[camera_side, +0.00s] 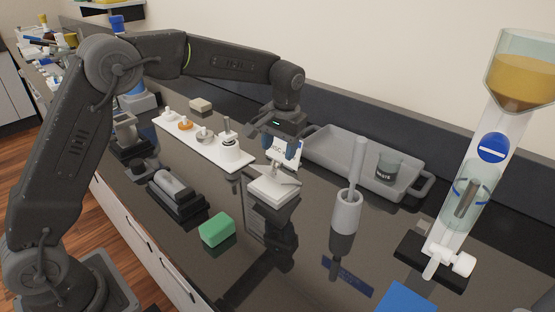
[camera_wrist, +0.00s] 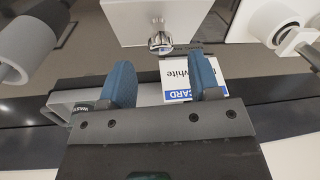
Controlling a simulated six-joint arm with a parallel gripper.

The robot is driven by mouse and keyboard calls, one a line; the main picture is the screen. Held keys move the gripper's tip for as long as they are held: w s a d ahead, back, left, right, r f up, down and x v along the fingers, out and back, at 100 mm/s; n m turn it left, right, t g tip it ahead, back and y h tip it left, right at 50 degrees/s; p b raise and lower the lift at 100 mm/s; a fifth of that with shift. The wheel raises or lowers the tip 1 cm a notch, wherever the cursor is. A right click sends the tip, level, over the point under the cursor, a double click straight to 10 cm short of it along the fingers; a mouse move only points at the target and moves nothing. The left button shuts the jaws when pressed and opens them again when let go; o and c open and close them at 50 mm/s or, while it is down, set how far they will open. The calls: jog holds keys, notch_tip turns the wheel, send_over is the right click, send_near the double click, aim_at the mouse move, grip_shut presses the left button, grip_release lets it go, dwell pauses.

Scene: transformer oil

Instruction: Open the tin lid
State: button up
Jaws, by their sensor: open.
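My gripper (camera_side: 284,142) hangs over the bench with its blue fingers apart. In the wrist view the gripper (camera_wrist: 164,84) shows two separate blue fingers with nothing held between them. A white card (camera_wrist: 183,76) with a blue stripe and upside-down print shows beyond the gap; it also shows in the side view (camera_side: 285,153). Below the gripper is a white block (camera_side: 264,190) with a metal lever on top; the wrist view also shows a white block (camera_wrist: 140,18) with a shiny knob. I cannot tell which thing is the tin or its lid.
A white tray (camera_side: 184,142) with several small containers lies left of the gripper. A grey tray (camera_side: 340,150) holding a beaker (camera_side: 388,166) lies behind right. A grey holder (camera_side: 347,212), a green block (camera_side: 217,230) and a tall oil column (camera_side: 470,190) stand nearby.

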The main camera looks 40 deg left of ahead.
aim_at(277, 160)
jog(key=shift+a+f, duration=0.15)
jog(key=shift+f, duration=0.95)
jog(key=shift+a+f, duration=0.1)
jog(key=shift+f, duration=0.95)
grip_shut()
